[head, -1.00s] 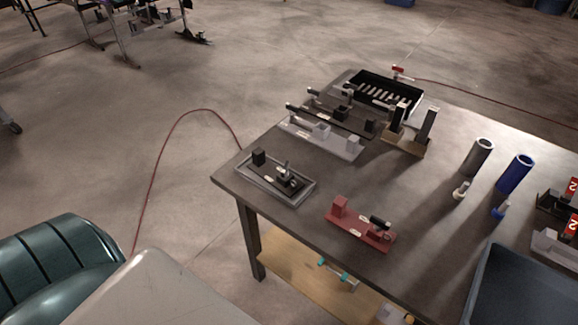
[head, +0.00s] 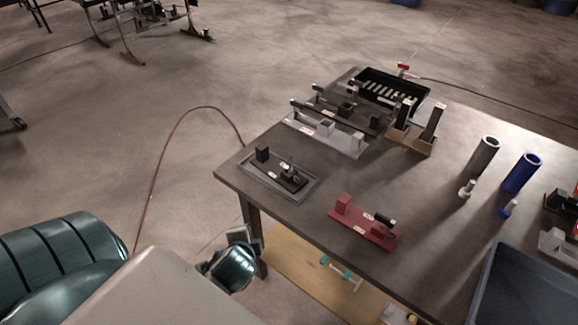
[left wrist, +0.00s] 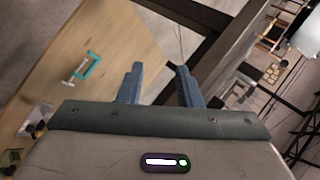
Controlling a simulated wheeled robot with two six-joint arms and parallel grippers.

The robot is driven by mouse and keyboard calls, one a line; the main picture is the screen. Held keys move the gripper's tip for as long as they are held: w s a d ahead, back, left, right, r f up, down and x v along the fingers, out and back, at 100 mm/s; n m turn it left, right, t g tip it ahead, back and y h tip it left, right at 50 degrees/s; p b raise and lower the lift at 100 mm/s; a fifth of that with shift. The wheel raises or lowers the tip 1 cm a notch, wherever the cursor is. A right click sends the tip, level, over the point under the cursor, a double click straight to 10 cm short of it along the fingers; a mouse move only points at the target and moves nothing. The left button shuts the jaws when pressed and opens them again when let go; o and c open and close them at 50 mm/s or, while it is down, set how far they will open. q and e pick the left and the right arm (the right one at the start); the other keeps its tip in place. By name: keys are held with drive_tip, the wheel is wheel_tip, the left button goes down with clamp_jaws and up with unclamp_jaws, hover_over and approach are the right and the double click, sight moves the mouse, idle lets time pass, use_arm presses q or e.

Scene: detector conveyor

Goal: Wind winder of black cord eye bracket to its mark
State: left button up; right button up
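A black bracket (head: 275,178) lies in a shallow grey tray (head: 311,190) at the table's near left corner. It has an upright block at its left end and a small winder (head: 291,171) with a metallic post near its right end; its mark is too small to make out. My left gripper (left wrist: 158,80) is open and empty in the left wrist view, with the wooden lower shelf behind it. In the head view my left wrist is beside the table's left leg, below the tabletop and apart from the bracket. My right gripper is not in view.
A red bracket (head: 362,224) lies right of the tray. Light grey (head: 327,138) and dark (head: 347,116) brackets lie behind, near a black slotted bin (head: 425,92). Grey (head: 481,160) and blue (head: 521,175) cylinders stand at right. The lower shelf (head: 300,272) holds a teal-ended part (head: 341,272).

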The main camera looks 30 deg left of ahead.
use_arm(q)
drive_tip(key=w+a+r+m+t+y, duration=0.2)
drive_tip(key=w+r+m+t, duration=0.4)
drive_tip(key=m, duration=0.4)
drive_tip(key=m+t+h, duration=0.2)
drive_tip(key=m+t, duration=0.1)
drive_tip(key=m, duration=0.9)
approach(286, 172)
drive_tip(key=shift+w+a+f, duration=0.2)
drive_tip(key=shift+w+a, duration=0.45)
drive_tip(key=shift+a, duration=0.05)
drive_tip(key=shift+w+d+m+t, duration=0.2)
drive_tip(key=shift+m+t, duration=0.1)
drive_tip(key=shift+m, duration=0.4)
drive_tip(key=shift+w+a+r+m+h, duration=0.15)
drive_tip(key=shift+w+m+h, duration=0.15)
drive_tip(key=shift+w, duration=0.3)
drive_tip(key=p+x, duration=0.2)
drive_tip(key=x, duration=0.7)
drive_tip(key=shift+w+a, duration=0.1)
drive_tip(key=shift+w, duration=0.2)
clamp_jaws()
